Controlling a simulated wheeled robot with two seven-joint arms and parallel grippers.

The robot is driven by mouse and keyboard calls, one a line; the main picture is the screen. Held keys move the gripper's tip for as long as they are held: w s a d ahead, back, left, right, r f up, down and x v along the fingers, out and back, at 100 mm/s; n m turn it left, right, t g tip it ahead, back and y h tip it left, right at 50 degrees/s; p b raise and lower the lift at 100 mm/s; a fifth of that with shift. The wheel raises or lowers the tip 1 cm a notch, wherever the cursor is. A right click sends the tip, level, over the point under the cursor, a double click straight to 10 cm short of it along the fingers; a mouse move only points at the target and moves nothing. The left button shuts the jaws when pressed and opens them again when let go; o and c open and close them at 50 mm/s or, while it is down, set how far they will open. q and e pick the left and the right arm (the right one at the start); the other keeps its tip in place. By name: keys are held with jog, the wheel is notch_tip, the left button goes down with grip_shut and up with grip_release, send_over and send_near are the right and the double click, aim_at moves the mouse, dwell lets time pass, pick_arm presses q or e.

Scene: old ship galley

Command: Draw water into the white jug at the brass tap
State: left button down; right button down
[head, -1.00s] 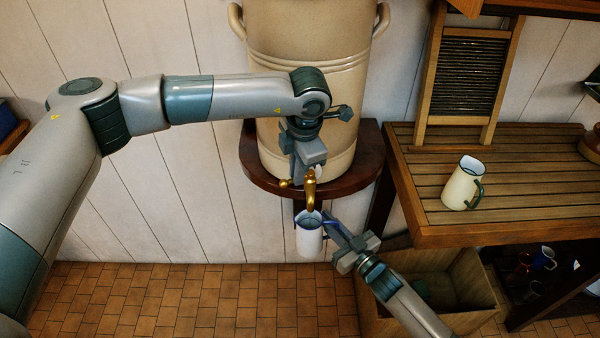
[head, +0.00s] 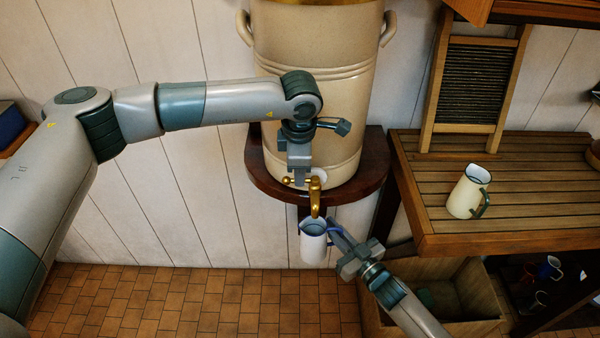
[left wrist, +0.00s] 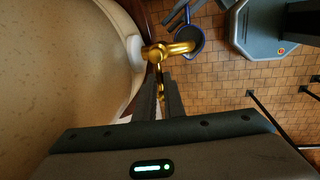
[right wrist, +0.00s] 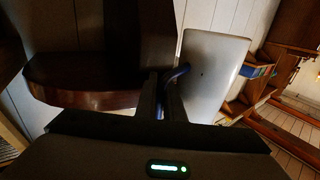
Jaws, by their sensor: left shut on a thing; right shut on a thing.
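The brass tap (head: 315,200) sticks out from the base of a big cream stoneware urn (head: 325,100). My left gripper (head: 296,180) is shut at the tap's handle, beside the spout; its fingers also meet the brass in the left wrist view (left wrist: 168,85). The white jug (head: 313,248), with a blue rim and blue handle, hangs upright just under the spout. My right gripper (head: 340,240) is shut on the jug's handle (right wrist: 177,76). In the left wrist view the jug's dark mouth (left wrist: 190,42) lies below the spout. I cannot tell any water stream or level.
The urn stands on a dark round wooden shelf (head: 262,180). A slatted wooden counter (head: 530,190) on the right holds a cream jug (head: 468,192) and a washboard (head: 470,85). A wooden crate (head: 430,320) sits below. The tiled floor on the left is clear.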

pick_arm(q)
jog(key=shift+w+r, duration=0.1)
pick_arm(e)
jog(key=shift+r, duration=0.1)
pick_arm(q)
jog(key=c, duration=1.8)
grip_release()
jog(key=shift+c, duration=0.2)
notch_tip(320, 180, up, 12)
jog(key=s, duration=0.2)
jog(key=shift+s, duration=0.15)
notch_tip(320, 180, up, 11)
jog(key=s, duration=0.2)
jog(key=shift+s+r, duration=0.15)
jog(key=shift+r, duration=0.05)
pick_arm(e)
jog(key=s, duration=1.2)
dwell(0.8)
